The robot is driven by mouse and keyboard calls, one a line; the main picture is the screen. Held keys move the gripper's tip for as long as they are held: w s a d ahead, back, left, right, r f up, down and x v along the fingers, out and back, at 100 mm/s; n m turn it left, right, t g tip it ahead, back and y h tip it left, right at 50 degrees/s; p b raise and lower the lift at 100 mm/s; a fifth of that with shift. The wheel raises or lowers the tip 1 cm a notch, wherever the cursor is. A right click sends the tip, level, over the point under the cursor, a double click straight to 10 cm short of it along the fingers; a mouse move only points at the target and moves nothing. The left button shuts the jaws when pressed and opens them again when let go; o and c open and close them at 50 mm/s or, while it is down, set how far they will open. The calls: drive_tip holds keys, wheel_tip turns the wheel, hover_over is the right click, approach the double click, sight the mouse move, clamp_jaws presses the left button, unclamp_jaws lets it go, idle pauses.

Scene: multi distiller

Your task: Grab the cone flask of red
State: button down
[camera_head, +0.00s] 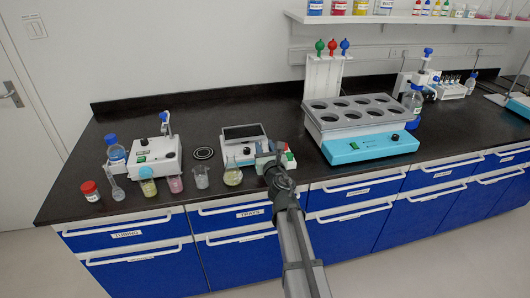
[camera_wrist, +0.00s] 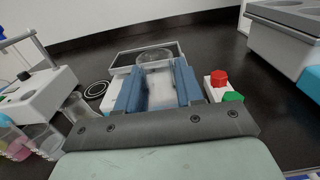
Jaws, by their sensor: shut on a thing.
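My gripper (camera_head: 268,152) is over the front part of the bench, just right of the white device with a dark screen. In the wrist view my gripper (camera_wrist: 158,88) has its two blue-grey fingers on either side of a clear glass vessel (camera_wrist: 154,56), shut on it. The vessel's round rim shows between the fingertips; its lower part is mostly hidden. I see no red liquid in it and cannot tell its full shape. A flask with pale yellowish liquid (camera_head: 232,176) stands left of my gripper. A beaker of pink liquid (camera_head: 175,184) stands farther left.
The screen device (camera_head: 243,148) is close by, with red and green knobs (camera_wrist: 222,84) right of the fingers. A grey beaker (camera_head: 201,178), a red-capped jar (camera_head: 90,191) and a water-bath rack (camera_head: 362,118) stand on the bench.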

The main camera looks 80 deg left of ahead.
drive_tip(key=shift+r, duration=2.75)
drive_tip(key=shift+r, duration=0.2)
